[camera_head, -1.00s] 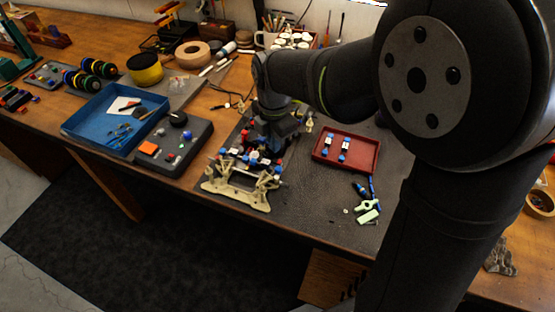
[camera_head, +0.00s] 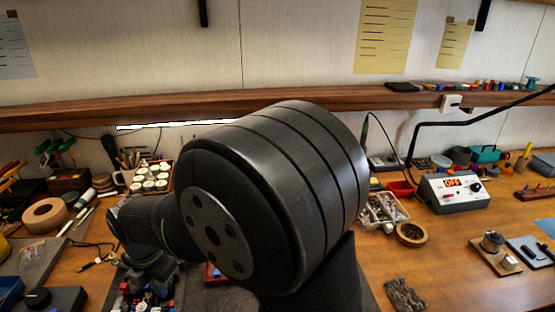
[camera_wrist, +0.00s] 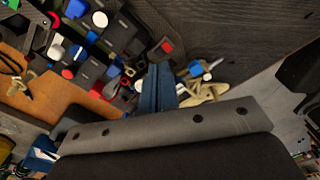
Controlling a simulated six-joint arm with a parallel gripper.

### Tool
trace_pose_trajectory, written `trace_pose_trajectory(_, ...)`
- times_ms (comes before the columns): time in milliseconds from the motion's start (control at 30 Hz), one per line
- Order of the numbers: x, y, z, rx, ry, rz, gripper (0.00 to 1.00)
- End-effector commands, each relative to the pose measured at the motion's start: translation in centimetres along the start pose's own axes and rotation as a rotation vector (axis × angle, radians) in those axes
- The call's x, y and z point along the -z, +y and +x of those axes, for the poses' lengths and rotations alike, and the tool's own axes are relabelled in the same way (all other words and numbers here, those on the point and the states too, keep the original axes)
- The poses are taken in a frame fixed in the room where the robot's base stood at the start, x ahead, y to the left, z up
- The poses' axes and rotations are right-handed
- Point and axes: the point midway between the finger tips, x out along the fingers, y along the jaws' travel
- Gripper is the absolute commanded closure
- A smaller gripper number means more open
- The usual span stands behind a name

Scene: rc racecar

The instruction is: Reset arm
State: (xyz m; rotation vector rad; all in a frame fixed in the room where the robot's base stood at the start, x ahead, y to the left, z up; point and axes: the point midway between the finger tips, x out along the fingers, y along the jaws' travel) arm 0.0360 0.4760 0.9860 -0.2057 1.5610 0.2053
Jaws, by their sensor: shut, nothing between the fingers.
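My gripper (camera_wrist: 161,84) shows in the wrist view as two blue fingers closed together with nothing between them. Cream suspension parts of the racecar (camera_wrist: 208,90) lie just beyond and to the right of the fingers, with blue and white caps near them. I cannot tell the exact gap between fingers and car. In the head view my arm fills the middle, and its far end reaches down at the lower left. The car (camera_head: 147,302) shows only partly at the bottom edge there. The gripper's fingertips cannot be made out in that view.
A red tray (camera_head: 212,273) is mostly hidden behind my arm. Paint pots (camera_head: 152,180) and a tape roll (camera_head: 45,215) stand at the left. A soldering station (camera_head: 453,191) and wooden bowl (camera_head: 411,234) stand at the right. A shelf (camera_head: 230,98) runs along the wall.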

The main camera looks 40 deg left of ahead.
Motion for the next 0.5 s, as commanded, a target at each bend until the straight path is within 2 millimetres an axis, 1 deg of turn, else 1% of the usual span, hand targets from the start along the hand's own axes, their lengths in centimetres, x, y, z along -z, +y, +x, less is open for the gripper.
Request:
trace_pose_trajectory(33, 0.0, -0.1, 0.8, 0.003, 0.001, 0.0, 1.0)
trace_pose_trajectory(100, 0.0, -0.1, 1.9, 0.004, 0.001, 0.0, 1.0)
trace_pose_trajectory(233, 0.0, 0.0, 3.2, 0.002, 0.001, 0.0, 1.0)
trace_pose_trajectory(367, 0.0, 0.0, 3.9, 0.001, 0.0, 0.0, 1.0)
trace_pose_trajectory(500, 0.0, 0.0, 3.7, 0.0, 0.0, 0.0, 1.0)
